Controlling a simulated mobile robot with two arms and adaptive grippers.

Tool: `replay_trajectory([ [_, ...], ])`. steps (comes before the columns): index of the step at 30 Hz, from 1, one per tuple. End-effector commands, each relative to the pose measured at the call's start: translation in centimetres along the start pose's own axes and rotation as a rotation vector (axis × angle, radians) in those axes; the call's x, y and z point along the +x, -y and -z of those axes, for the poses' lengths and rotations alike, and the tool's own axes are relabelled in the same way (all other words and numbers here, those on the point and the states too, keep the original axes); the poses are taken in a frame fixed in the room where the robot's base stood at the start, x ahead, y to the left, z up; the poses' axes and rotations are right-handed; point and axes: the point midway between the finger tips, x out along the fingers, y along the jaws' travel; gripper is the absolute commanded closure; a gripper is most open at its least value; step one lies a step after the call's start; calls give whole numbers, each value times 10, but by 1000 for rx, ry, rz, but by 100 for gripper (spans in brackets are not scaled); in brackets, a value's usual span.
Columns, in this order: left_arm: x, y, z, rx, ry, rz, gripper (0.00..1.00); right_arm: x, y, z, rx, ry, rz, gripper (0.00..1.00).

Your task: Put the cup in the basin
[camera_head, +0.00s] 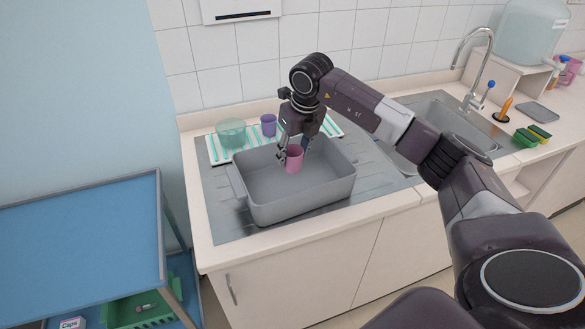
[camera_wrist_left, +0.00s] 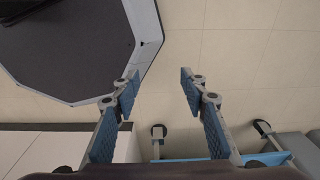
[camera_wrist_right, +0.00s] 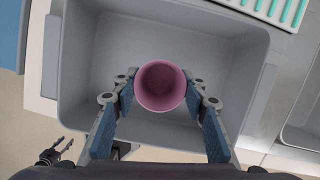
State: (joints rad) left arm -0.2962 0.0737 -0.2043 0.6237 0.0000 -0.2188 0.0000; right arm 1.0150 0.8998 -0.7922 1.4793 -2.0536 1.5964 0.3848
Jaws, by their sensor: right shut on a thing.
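A pink cup (camera_head: 294,159) is held upright between the fingers of my right gripper (camera_head: 292,150), over the grey basin (camera_head: 306,204). In the right wrist view the cup (camera_wrist_right: 160,86) sits between both fingertips of my right gripper (camera_wrist_right: 160,90), with its open rim facing the camera. The basin (camera_wrist_right: 235,60) lies below it there; the gap between cup and basin floor is hard to judge. My left gripper (camera_wrist_left: 160,90) is open and empty above the floor in the left wrist view. It is not seen in the head view.
The basin stands on the steel drainboard (camera_head: 222,222). Behind it, a green bowl (camera_head: 231,133) and a purple cup (camera_head: 269,125) stand on a striped mat (camera_head: 214,150). The sink and tap (camera_head: 475,85) are to the right. A blue cart (camera_head: 85,235) is at left.

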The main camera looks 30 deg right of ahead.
Motion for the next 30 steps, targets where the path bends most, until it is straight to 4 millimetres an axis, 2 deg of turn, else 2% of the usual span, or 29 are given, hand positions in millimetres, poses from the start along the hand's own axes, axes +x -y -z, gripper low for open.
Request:
replay_trajectory([
  [5,-7,8,-8,-2,13,10,60,21,0,6,0,-1,0,72],
  [8,-9,9,-8,-3,14,10,60,28,0,8,-1,-2,0,72],
  [15,-18,9,-7,-3,13,10,60,60,0,17,0,-1,0,72],
  [28,-14,4,-6,-2,10,5,60,70,0,19,0,0,0,72],
  [29,-15,4,-5,-1,10,5,60,69,0,19,0,1,0,58],
  [30,-15,4,-5,-1,10,4,60,68,0,19,0,1,0,53],
])
